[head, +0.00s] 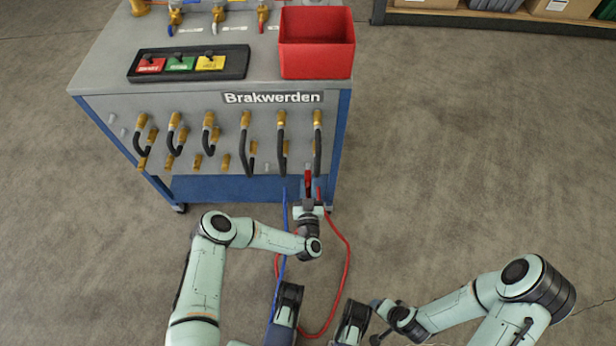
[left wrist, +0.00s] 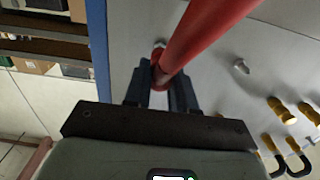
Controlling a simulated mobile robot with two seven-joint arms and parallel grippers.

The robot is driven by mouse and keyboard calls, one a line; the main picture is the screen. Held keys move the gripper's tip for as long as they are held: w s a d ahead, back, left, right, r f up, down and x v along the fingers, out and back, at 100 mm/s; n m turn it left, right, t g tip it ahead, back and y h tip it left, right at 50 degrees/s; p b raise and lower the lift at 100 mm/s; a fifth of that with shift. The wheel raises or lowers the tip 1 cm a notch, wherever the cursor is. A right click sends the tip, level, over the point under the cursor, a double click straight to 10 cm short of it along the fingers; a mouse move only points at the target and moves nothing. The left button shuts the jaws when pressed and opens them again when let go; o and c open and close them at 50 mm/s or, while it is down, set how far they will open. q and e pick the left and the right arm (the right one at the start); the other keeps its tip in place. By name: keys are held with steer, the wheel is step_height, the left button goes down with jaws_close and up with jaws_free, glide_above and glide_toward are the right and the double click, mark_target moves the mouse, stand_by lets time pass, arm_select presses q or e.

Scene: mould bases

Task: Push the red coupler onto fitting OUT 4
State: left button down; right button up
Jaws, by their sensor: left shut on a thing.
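The red coupler (head: 308,182) is in the grip of my left gripper (head: 308,196), in front of the right end of the bench's front panel, below the last brass fitting column. In the left wrist view my left gripper (left wrist: 160,88) is shut on the red coupler (left wrist: 205,38), which slants large to the upper right. A small red ring (left wrist: 158,55) shows just past the fingertips; I cannot tell whether it touches the coupler. Fitting OUT 4 cannot be singled out, as no number is readable. My right gripper (head: 382,310) is low in the head view, its fingers unclear.
Brass fittings with black hoses line the panel marked Brakwerden (head: 272,98). A red hose (head: 347,262) and a blue hose (head: 284,235) hang near my left arm. A red bin (head: 317,62) and a black tray (head: 238,70) stand on top. The floor to the right is clear.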

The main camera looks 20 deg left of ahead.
arm_select(q)
steer(key=shift+p+v, duration=0.8)
steer(key=shift+v, duration=0.6)
steer(key=shift+p+v, duration=0.6)
steer(key=shift+v, duration=0.3)
steer(key=shift+p+v, duration=1)
steer(key=shift+v, duration=1.15)
steer(key=shift+r, duration=0.1)
